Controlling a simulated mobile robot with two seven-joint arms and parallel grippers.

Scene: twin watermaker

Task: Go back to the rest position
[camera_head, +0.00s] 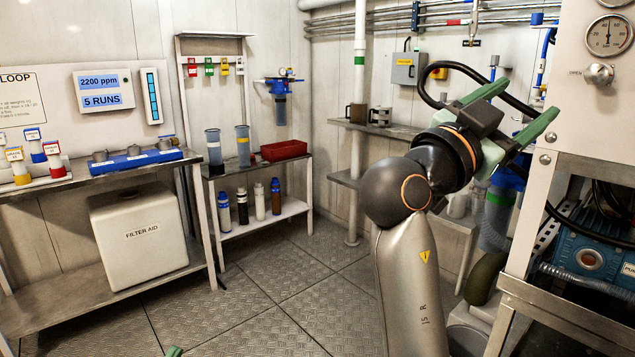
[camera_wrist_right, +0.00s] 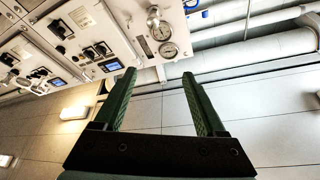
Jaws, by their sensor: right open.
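My right gripper (camera_head: 530,97) is raised at the right of the head view, beside the white machine panel. Its two green fingers are spread apart with nothing between them. In the wrist view the right gripper (camera_wrist_right: 158,76) also shows open and empty, pointing toward the wall and ceiling with an instrument panel (camera_wrist_right: 95,40) beyond it at upper left. A small green tip (camera_head: 174,352) at the bottom edge of the head view looks like part of my left gripper. The rest of it is out of frame, so its jaws cannot be judged.
The machine frame with a gauge (camera_head: 608,36) and blue pump (camera_head: 590,245) stands close at right. A wall shelf with mugs (camera_head: 380,117) is behind my right arm. A bench with a filter aid box (camera_head: 140,235) is at left. The middle floor (camera_head: 255,300) is clear.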

